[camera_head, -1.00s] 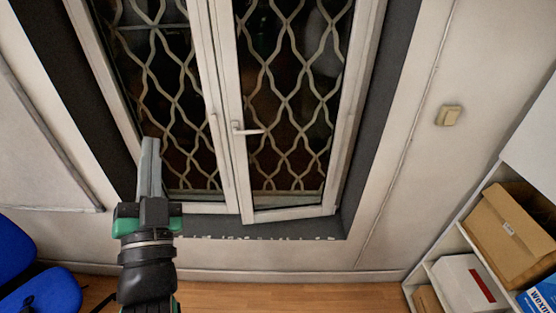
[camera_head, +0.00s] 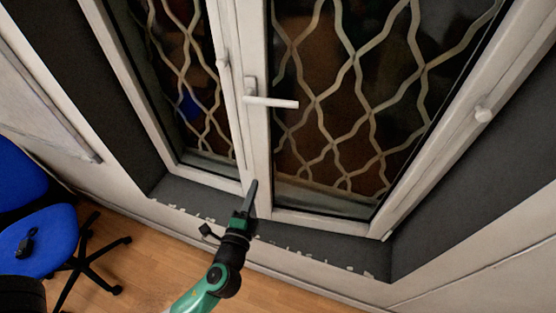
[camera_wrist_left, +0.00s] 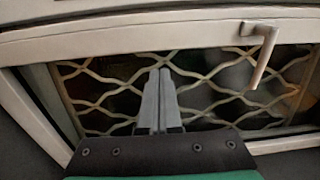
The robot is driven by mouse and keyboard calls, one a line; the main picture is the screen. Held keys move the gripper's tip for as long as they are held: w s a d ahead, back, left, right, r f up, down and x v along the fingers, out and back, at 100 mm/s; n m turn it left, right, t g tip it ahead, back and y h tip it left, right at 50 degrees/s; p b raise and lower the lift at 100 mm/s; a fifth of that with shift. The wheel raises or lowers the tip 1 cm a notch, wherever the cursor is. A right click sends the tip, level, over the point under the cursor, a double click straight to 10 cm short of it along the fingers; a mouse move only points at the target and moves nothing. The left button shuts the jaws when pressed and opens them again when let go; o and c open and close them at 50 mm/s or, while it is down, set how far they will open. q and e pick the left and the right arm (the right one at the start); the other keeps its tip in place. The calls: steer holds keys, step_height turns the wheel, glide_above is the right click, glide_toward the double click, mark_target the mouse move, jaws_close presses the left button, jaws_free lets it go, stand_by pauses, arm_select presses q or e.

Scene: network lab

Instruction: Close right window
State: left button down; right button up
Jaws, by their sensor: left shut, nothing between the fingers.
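The right window (camera_head: 262,150) is a white-framed sash with a patterned metal grille behind its glass. Its white lever handle (camera_head: 272,102) points to the right in the head view and also shows at the upper right of the left wrist view (camera_wrist_left: 262,55). The left window (camera_head: 228,110) stands beside it; I cannot tell whether the right window sits flush. My left gripper (camera_head: 253,183) is shut and empty. In the head view its fingertips overlap the lower left corner of the right window, below the handle; contact is unclear. My right gripper is out of view.
The dark window recess has a sill (camera_head: 300,238) with chipped edges below the sashes. A blue chair (camera_head: 45,235) on a black wheeled base stands at the lower left. Wooden floor (camera_head: 135,225) lies open between the chair and the wall.

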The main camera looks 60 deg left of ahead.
arm_select(q)
step_height(320, 180, down, 4)
steer(key=s+b, duration=0.1)
steer(key=s, duration=0.2)
glide_toward(262, 158)
steer(key=x, duration=0.6)
steer(key=shift+w+a+r, duration=0.1)
steer(key=shift+w+a, duration=0.1)
steer(key=shift+w, duration=0.1)
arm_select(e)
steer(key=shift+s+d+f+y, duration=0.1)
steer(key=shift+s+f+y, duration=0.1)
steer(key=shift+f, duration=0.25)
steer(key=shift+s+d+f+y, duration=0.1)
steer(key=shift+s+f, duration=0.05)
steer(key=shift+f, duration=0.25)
